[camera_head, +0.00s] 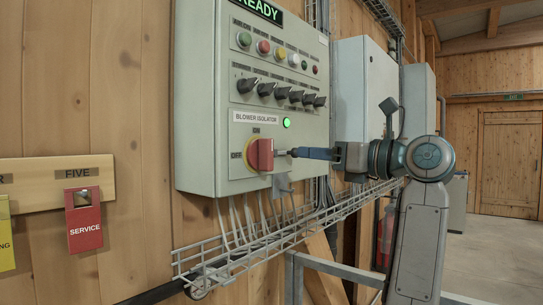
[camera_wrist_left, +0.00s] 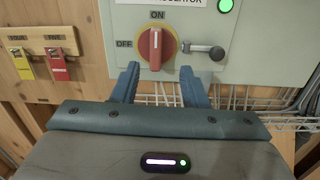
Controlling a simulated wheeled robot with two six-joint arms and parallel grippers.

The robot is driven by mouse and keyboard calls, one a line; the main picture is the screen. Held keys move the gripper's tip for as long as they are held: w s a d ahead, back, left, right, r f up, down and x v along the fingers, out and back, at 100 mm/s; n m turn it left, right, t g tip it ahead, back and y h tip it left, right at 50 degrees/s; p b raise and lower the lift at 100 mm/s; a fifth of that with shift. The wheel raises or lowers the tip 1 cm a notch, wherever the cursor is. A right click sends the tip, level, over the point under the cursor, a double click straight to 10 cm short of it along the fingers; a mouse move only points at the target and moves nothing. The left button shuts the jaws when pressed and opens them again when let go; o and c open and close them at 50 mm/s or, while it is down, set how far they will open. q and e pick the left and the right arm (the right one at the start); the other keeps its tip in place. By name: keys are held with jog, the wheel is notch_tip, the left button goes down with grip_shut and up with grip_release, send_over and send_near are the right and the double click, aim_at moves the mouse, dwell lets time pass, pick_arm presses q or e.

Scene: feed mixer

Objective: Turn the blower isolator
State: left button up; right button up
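The blower isolator (camera_head: 261,154) is a red handle on a yellow disc, low on the grey control box. In the left wrist view its red handle (camera_wrist_left: 155,47) stands upright, in line with the ON mark; OFF is at its left. My left gripper (camera_head: 303,153) has blue fingers pointing at the isolator from the right in the head view. In the left wrist view the gripper (camera_wrist_left: 159,70) is open and empty, with a finger low on each side of the handle's lower end. I see no clear contact. My right gripper is not in view.
A small metal lever with a dark knob (camera_wrist_left: 216,53) sticks out right of the isolator. A green lamp (camera_head: 287,123) is lit above it. Several black knobs (camera_head: 266,89) sit higher. A wire cable tray (camera_head: 240,252) runs below. A red SERVICE tag (camera_head: 83,222) hangs at left.

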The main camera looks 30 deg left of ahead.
aim_at(272, 149)
pick_arm(q)
jog(key=shift+h, duration=0.3)
jog(key=a+p, duration=0.1)
jog(key=a, duration=0.2)
jog(key=a+p, duration=0.1)
jog(key=a, duration=0.3)
jog(key=a+p, duration=0.1)
jog(key=a, duration=0.2)
jog(key=shift+a+r+p, duration=0.2)
jog(key=shift+r+p, duration=0.2)
jog(key=shift+a, duration=0.2)
jog(key=shift+f, duration=0.1)
grip_shut()
